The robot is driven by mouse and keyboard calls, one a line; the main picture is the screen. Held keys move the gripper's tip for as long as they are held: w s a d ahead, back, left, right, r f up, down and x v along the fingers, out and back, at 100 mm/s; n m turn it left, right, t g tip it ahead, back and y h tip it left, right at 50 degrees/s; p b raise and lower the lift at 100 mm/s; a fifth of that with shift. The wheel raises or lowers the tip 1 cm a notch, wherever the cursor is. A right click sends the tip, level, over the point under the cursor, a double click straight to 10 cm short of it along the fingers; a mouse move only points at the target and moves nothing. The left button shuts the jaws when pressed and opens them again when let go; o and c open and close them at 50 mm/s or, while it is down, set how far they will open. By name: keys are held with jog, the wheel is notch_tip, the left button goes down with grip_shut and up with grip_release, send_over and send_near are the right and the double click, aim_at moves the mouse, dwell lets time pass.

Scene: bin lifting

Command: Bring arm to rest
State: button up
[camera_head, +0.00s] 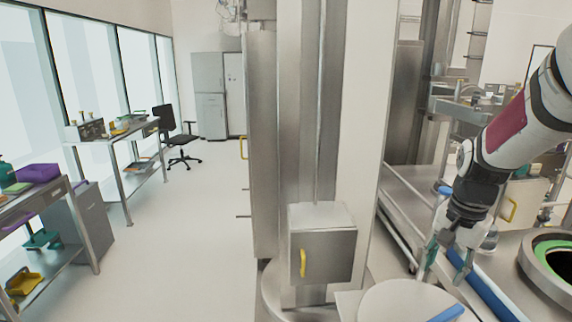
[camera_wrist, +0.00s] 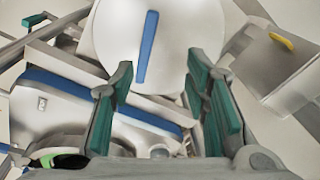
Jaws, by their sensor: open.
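My gripper (camera_head: 445,272) hangs at the end of my arm at the right of the head view, pointing down. Its two teal-padded fingers are apart with nothing between them; they also show in the wrist view (camera_wrist: 158,85). Beyond the fingertips lies a round pale lid (camera_wrist: 185,35) with a blue bar handle (camera_wrist: 147,50). The lid also shows at the bottom of the head view (camera_head: 392,302). The fingers are apart from the handle.
A round opening with a green rim (camera_head: 553,246) is at the far right. A long blue bar (camera_head: 492,297) runs beside my gripper. A metal box with a yellow handle (camera_head: 335,255) stands by the column. Benches (camera_head: 100,240) line the left; open floor lies between.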

jog(key=s+a+r+n+t, duration=0.2)
jog(key=s+a+r+n, duration=0.3)
jog(key=s, duration=0.4)
jog(key=s+a+r+n+t, duration=0.2)
jog(key=s+a+r+n, duration=0.3)
jog(key=s+a, duration=0.4)
jog(key=shift+s+a+r+n, duration=0.15)
jog(key=shift+r+n, duration=0.25)
jog(key=shift+r, duration=0.5)
jog(key=shift+c, duration=1)
